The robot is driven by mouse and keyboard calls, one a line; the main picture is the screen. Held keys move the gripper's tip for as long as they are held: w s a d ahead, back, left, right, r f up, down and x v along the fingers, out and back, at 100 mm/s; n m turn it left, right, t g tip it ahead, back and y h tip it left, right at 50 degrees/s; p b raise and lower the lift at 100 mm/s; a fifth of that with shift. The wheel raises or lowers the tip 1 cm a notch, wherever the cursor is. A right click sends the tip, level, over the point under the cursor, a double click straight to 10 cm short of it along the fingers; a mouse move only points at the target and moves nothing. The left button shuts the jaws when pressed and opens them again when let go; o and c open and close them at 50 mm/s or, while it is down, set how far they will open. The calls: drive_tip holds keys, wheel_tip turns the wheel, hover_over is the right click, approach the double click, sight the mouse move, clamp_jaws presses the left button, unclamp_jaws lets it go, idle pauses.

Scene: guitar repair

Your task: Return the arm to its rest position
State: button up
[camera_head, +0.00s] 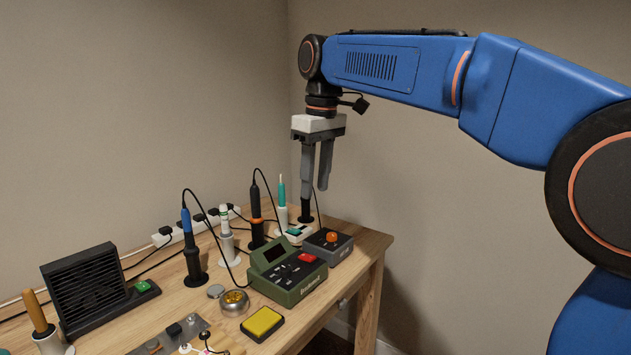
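My blue arm (400,66) reaches in from the right, raised above the back right of the workbench. My gripper (315,188) hangs from its end and points down. Its two grey fingers are apart, with wall showing between them, and I see nothing held. The left finger lines up in the picture with a black holder (306,212) at the bench's back corner. I cannot tell whether they touch, and the finger may hide part of what stands there.
The wooden bench (366,247) carries a blue-handled iron (187,222), an orange-black iron (256,205), a teal-tipped tool (282,190), a green station (288,279), a grey box with an orange knob (328,246), a yellow sponge (262,322) and a black fan unit (88,285). Cables run behind.

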drive_tip(key=s+d+f+m+t, duration=0.1)
drive_tip(key=s+d+f+m, duration=0.3)
drive_tip(key=s+d+f, duration=0.55)
drive_tip(key=s+d+f+m+t, duration=0.2)
drive_tip(key=s+d+f+m, duration=0.3)
drive_tip(key=s+d, duration=0.75)
drive_tip(key=s+d+f, duration=0.3)
drive_tip(key=f, duration=0.3)
drive_tip(key=s+d+f+m+t+h, duration=0.1)
drive_tip(key=s+d+f, duration=0.2)
drive_tip(key=f, duration=0.3)
drive_tip(key=shift+s, duration=0.4)
